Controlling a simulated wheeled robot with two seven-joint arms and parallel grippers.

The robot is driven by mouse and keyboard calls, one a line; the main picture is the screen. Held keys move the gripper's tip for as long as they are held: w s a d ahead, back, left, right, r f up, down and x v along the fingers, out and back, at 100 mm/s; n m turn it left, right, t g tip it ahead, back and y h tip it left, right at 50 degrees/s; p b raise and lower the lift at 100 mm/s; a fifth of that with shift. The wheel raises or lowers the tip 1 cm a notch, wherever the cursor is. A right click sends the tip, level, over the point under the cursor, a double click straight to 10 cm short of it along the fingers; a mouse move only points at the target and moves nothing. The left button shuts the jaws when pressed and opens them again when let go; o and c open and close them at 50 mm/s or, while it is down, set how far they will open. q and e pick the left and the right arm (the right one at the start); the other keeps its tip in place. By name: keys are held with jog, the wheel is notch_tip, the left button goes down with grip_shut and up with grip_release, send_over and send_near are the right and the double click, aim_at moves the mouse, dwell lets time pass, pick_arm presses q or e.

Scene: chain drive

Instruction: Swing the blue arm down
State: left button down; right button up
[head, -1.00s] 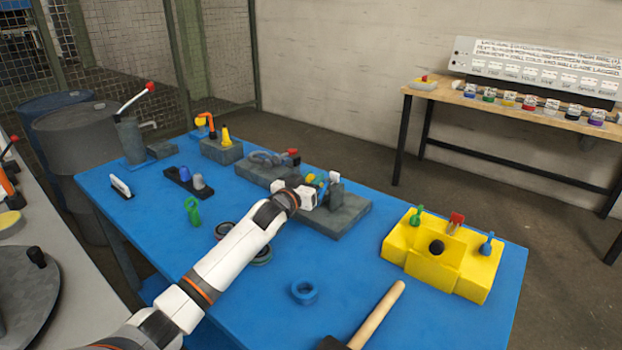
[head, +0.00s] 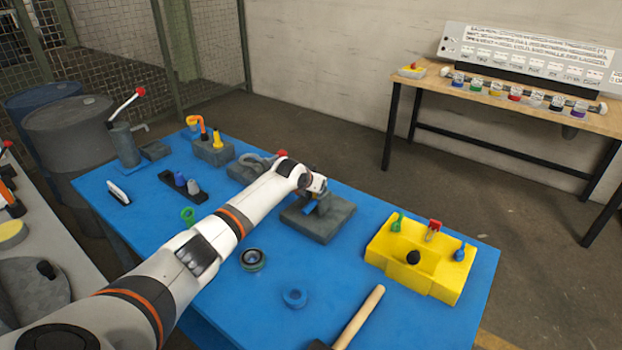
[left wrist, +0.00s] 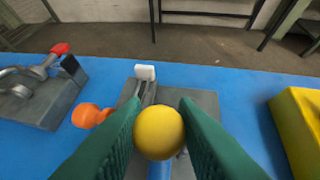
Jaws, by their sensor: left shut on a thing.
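In the left wrist view, the green fingers of my left gripper (left wrist: 160,106) are shut on a yellow ball knob (left wrist: 159,134). The blue arm (left wrist: 160,170) shows just below the knob, mostly hidden by it and the fingers. A grey base block (left wrist: 205,103) lies beneath, with a white-tipped part (left wrist: 145,72) beyond the knob. In the head view, my left gripper (head: 318,186) is over the grey base, and a short piece of the blue arm (head: 309,208) shows below it, tilted. The knob is hidden there. My right gripper is not in view.
A yellow block (head: 390,252) with several coloured pegs stands to the right. An orange part (left wrist: 88,115) is left of the fingers. Bare blue table lies between the base and yellow block.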

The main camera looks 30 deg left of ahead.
pick_arm(q)
jog(key=shift+w+f+g, duration=0.2)
jog(key=shift+f+g, duration=0.05)
jog(key=shift+g, duration=0.05)
jog(key=shift+w, duration=0.1)
jog(key=shift+d, duration=0.1)
jog(key=shift+w+f+b, duration=0.15)
jog(key=shift+w+b, duration=0.1)
jog(key=shift+b, duration=0.05)
